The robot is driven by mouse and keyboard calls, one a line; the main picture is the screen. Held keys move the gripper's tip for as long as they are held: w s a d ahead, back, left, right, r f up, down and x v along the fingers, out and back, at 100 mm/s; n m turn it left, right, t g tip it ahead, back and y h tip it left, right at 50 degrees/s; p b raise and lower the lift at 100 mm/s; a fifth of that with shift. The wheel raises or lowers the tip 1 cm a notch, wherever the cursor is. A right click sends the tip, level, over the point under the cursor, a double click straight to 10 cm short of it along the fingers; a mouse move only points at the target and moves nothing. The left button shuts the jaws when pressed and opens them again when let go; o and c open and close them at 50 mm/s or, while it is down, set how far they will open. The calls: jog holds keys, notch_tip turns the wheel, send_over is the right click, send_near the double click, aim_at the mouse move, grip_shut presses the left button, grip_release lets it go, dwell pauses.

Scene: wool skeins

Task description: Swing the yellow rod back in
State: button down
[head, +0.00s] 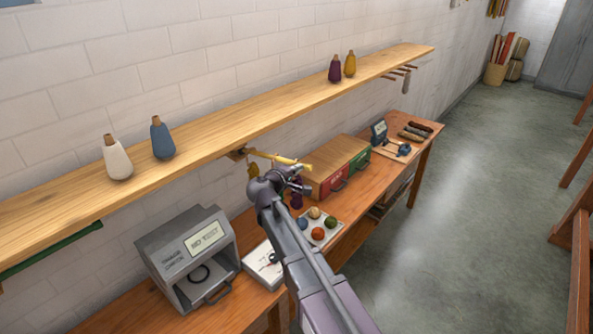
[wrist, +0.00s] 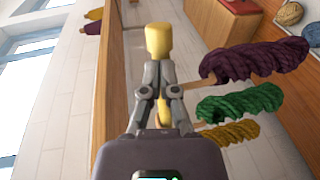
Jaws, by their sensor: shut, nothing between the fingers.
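The yellow rod (head: 282,159) sticks out from a wooden mount under the long shelf in the head view. In the wrist view its yellow end (wrist: 160,40) shows just past my fingertips, with more yellow visible lower between the fingers. My gripper (wrist: 160,70) is shut and empty, close against or beside the rod; I cannot tell if it touches. In the head view my gripper (head: 299,181) is just below the rod's outer end, partly hidden by my arm. Purple (wrist: 262,58), green (wrist: 240,101) and yellow (wrist: 232,133) skeins hang beside it in the wrist view.
The wooden shelf (head: 225,115) runs above, carrying several bottle-shaped cones. A green bar (head: 50,249) lies along its underside at left. The bench below holds a grey checker box (head: 187,262), a tray of yarn balls (head: 331,240) and drawers (head: 338,168).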

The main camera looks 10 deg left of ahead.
jog(key=d+p+v, duration=0.1)
jog(key=p+v, duration=0.1)
jog(key=v, duration=1.1)
jog(key=shift+s+d+r+p, duration=0.2)
jog(key=shift+s+p, duration=0.15)
jog(key=shift+s, duration=0.4)
jog(key=shift+a, duration=0.1)
jog(key=shift+y, duration=0.3)
jog(key=shift+a+f+n+t+y, duration=0.15)
jog(key=shift+n+t+y, duration=0.25)
jog(key=shift+n+y, duration=0.4)
